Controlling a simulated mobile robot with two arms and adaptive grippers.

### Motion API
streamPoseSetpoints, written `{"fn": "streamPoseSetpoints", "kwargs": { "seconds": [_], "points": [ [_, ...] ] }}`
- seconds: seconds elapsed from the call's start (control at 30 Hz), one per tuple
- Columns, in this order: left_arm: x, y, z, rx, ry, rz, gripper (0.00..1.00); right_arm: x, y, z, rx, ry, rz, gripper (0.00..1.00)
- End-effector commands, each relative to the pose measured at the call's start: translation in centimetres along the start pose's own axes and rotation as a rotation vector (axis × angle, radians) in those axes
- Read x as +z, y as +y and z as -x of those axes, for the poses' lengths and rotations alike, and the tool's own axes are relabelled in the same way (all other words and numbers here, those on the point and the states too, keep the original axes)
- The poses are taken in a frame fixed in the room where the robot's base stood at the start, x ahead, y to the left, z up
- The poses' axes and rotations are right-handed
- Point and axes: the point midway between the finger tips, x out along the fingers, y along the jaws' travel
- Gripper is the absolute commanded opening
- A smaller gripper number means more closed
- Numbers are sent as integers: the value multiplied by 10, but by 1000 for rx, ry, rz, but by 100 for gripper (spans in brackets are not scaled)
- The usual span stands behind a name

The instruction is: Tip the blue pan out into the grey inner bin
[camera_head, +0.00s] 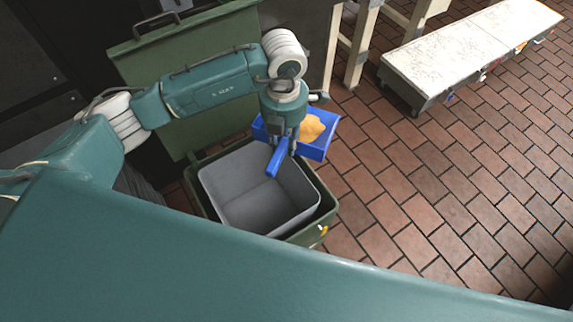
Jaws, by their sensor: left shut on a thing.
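The blue pan (318,151) is a shallow tray with a yellow-orange lump (312,128) in it. My left gripper (283,143) points down and is shut on the pan, near its blue handle (275,163). The handle reaches out over the grey inner bin (228,178). The pan's body is at the far right rim of the bin, partly hidden behind my gripper. It looks roughly level, with the lump still inside. The grey inner bin is open and looks empty. My right gripper is not in view.
The grey bin sits inside a green outer bin (326,211), whose green lid (140,62) stands open at the back. A low bench with a pale top (470,52) stands at the upper right. The brick-tiled floor (430,190) on the right is clear.

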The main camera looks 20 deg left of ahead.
Motion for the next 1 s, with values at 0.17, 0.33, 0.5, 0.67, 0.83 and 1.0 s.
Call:
{"fn": "streamPoseSetpoints", "kwargs": {
  "seconds": [0.17,0.33,0.5,0.67,0.83,1.0],
  "points": [
    [5,-3,-20,-3,3,371,0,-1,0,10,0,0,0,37],
    [6,-6,-41,-2,3,730,0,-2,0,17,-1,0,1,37],
    [4,-9,-63,-1,4,1085,0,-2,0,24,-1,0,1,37],
    [-1,-13,-83,0,2,1388,0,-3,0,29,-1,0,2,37],
    [-5,-15,-97,1,-1,1613,0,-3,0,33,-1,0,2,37],
    [-8,-16,-104,-5,1,1711,0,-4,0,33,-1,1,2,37]
  ]
}}
